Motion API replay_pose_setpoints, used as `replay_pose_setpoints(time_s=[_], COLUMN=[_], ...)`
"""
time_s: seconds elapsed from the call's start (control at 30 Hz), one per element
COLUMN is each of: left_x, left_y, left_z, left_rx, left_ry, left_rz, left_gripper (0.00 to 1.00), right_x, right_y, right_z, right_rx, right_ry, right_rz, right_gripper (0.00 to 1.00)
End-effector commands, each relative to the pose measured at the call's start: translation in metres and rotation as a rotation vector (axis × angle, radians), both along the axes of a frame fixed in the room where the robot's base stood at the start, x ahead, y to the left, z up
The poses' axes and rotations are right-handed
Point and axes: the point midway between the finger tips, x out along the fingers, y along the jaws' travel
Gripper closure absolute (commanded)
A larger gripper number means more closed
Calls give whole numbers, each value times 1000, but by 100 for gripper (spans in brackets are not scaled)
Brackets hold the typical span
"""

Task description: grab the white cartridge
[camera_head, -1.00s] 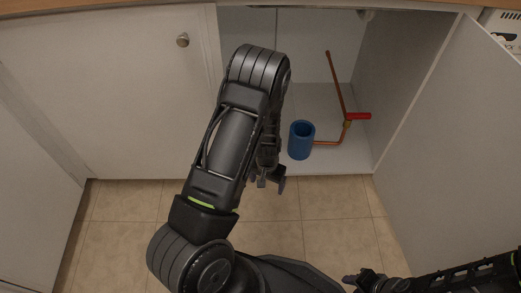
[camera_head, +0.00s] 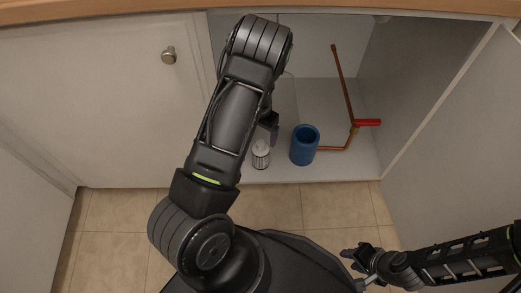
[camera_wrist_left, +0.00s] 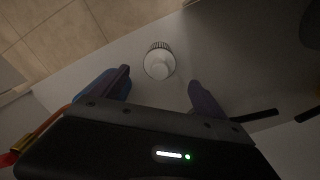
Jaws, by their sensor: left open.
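The white cartridge (camera_head: 261,154) stands near the front edge of the cabinet floor, left of the blue cylinder. In the left wrist view the cartridge (camera_wrist_left: 159,61) shows its round pale top and ribbed side, just beyond the gap between the fingertips. My left gripper (camera_head: 270,126) is open and empty, inside the cabinet above and behind the cartridge; my arm hides part of it. Its two fingers also show apart in the wrist view (camera_wrist_left: 158,80). My right gripper (camera_head: 350,268) is open and empty at the lower right, outside the cabinet.
A blue cylinder (camera_head: 304,146) stands right of the cartridge, close to one left finger in the wrist view. A copper pipe (camera_head: 343,85) with a red handle (camera_head: 368,122) is behind it. The open door (camera_head: 450,130) bounds the right; the tiled floor (camera_head: 330,208) in front is clear.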

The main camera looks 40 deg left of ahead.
Motion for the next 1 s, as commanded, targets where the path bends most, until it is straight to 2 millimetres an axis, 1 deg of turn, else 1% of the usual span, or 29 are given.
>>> replay_pose_setpoints(time_s=[0.17,0.4,0.77,0.87,1.0], left_x=[0,0,0,-1,-1], left_y=[0,0,0,0,0], left_z=[-2,-26,-29,-39,-62], left_rx=[0,0,0,1,1], left_ry=[0,1,0,2,2], left_rz=[0,-1,0,0,0], left_gripper=[15,15,15,15,15], right_x=[0,2,2,3,4], right_y=[0,0,0,0,0], right_z=[-1,-11,-12,-17,-27], right_rx=[0,-2,-2,-2,-3], right_ry=[0,-4,-5,-7,-11], right_rz=[0,-3,-3,-4,-6], right_gripper=[64,64,64,64,64])
